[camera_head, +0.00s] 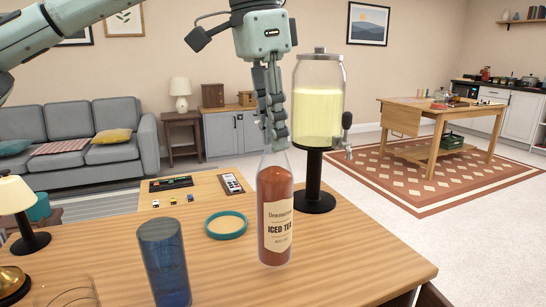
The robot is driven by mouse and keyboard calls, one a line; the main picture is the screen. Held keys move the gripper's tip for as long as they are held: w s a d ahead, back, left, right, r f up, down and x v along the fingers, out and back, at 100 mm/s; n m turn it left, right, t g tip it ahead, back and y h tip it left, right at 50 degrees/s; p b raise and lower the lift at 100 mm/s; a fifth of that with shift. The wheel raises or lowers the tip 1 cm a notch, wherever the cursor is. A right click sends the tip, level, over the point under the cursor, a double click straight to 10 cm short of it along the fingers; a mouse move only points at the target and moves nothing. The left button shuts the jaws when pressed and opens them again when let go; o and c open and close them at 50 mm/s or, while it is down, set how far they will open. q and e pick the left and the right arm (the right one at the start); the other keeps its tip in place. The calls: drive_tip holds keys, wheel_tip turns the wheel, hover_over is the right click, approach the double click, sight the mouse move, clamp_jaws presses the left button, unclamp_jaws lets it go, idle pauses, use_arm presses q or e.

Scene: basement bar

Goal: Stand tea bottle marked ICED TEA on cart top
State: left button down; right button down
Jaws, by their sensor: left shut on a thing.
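The tea bottle (274,225), a clear bottle of red-brown tea with a cream label reading ICED TEA, is upright at the middle of the view. My left gripper (276,138) points down from above and is shut on the top of the bottle; its fingers hide the neck and cap. The bottle's base appears at the wooden top (350,260) in front of me; I cannot tell whether it touches. I cannot tell for sure which surface is the cart top. My right gripper is not in view.
A drink dispenser (319,105) on a black stand is close behind the bottle. A blue tumbler (164,262), a teal-rimmed round dish (226,225) and a lamp (20,205) are to the left. The wooden top right of the bottle is clear. A wooden table (440,113) stands farther back on a rug.

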sight(273, 153)
use_arm(q)
drive_tip(key=shift+f, duration=1.9)
drive_tip(key=c, duration=1.3)
unclamp_jaws()
drive_tip(key=shift+f, duration=0.15)
drive_tip(key=shift+c, duration=0.2)
wheel_tip(273, 153, up, 12)
drive_tip(key=a, duration=0.1)
drive_tip(key=shift+s+a, duration=0.3)
drive_tip(key=shift+s, duration=0.05)
